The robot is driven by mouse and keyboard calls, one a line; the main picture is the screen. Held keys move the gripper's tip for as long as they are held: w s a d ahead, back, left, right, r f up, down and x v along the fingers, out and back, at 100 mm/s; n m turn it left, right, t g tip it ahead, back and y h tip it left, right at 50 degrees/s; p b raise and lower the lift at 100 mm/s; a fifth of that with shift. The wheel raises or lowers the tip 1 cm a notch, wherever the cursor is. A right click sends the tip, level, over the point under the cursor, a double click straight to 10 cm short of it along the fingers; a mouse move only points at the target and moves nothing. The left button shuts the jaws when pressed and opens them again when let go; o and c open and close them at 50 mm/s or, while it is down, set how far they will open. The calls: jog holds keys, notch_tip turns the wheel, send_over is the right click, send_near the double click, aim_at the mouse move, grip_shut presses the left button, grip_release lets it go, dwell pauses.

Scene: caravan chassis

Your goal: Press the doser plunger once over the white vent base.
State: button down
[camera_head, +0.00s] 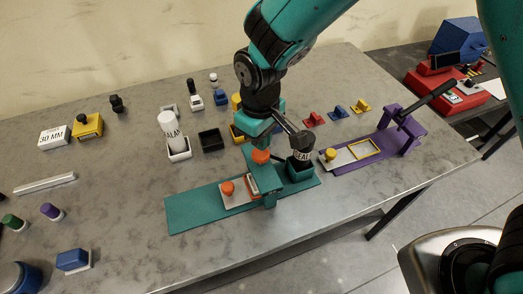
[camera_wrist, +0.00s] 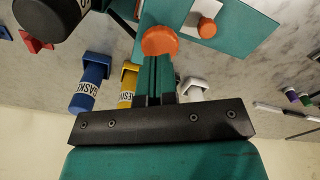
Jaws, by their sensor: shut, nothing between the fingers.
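The teal doser stand (camera_head: 270,199) straddles a long teal plate. Its round orange plunger cap (camera_head: 261,156) faces up, and the cap also shows in the wrist view (camera_wrist: 160,41). A white plate with an orange knob, seemingly the white vent base (camera_head: 239,196), lies on the teal plate, partly under the stand. Its orange knob also shows in the wrist view (camera_wrist: 207,28). My gripper (camera_wrist: 160,60) is shut and empty, its tips at the orange cap. I cannot tell whether they touch it.
A black labelled bottle (camera_head: 302,146) stands in a teal holder close right of my gripper. A purple lever station (camera_head: 400,135) is further right. A white bottle (camera_head: 170,131) and a black tray (camera_head: 211,140) stand left.

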aim_at(261, 153)
jog(key=shift+f, duration=0.2)
dwell(0.3)
jog(key=shift+f+b, duration=1.35)
jog(key=shift+f, duration=0.45)
jog(key=shift+r, duration=0.1)
jog(key=shift+r+p, duration=3.6)
jog(key=shift+r, duration=0.9)
jog(key=s+d+r+m+y+b, duration=0.1)
jog(key=s+d+r+y+b, duration=0.1)
jog(key=s+d+r+b, duration=0.2)
jog(key=s+d+r+m+y+b, duration=0.1)
jog(key=s+d+r+b, duration=0.4)
jog(key=s, duration=0.7)
jog(key=d+y, duration=0.1)
jog(key=d, duration=0.1)
jog(key=shift+s+d, duration=0.15)
jog(key=shift+d, duration=0.2)
